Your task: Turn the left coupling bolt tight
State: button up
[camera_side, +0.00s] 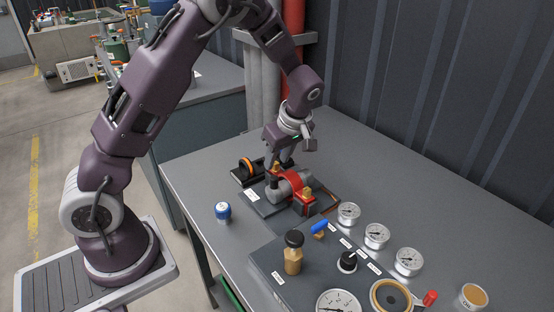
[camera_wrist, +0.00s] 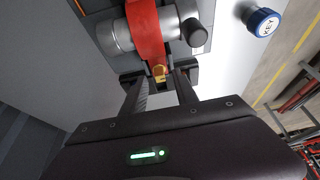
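A red coupling strap (camera_side: 291,180) arches over a grey cylinder (camera_side: 278,190) on a plate on the bench. A brass bolt (camera_side: 276,168) sits at its far left end, and a second brass bolt (camera_side: 307,193) at its near right end. In the wrist view the strap (camera_wrist: 146,30) runs down to the left bolt (camera_wrist: 160,73). My gripper (camera_wrist: 158,76) is open, with one finger on each side of this bolt and visible gaps between. In the side view my gripper (camera_side: 279,162) points down at the left bolt. Whether the fingers touch it cannot be told.
A black holder with an orange ring (camera_side: 246,165) is beside the plate. A panel with gauges (camera_side: 349,213), a blue lever (camera_side: 320,227) and a black-topped knob (camera_side: 293,252) lies nearer.

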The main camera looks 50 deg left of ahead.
jog(key=shift+a+f, duration=0.15)
jog(key=shift+f, duration=0.3)
jog(key=shift+c, duration=0.2)
grip_shut()
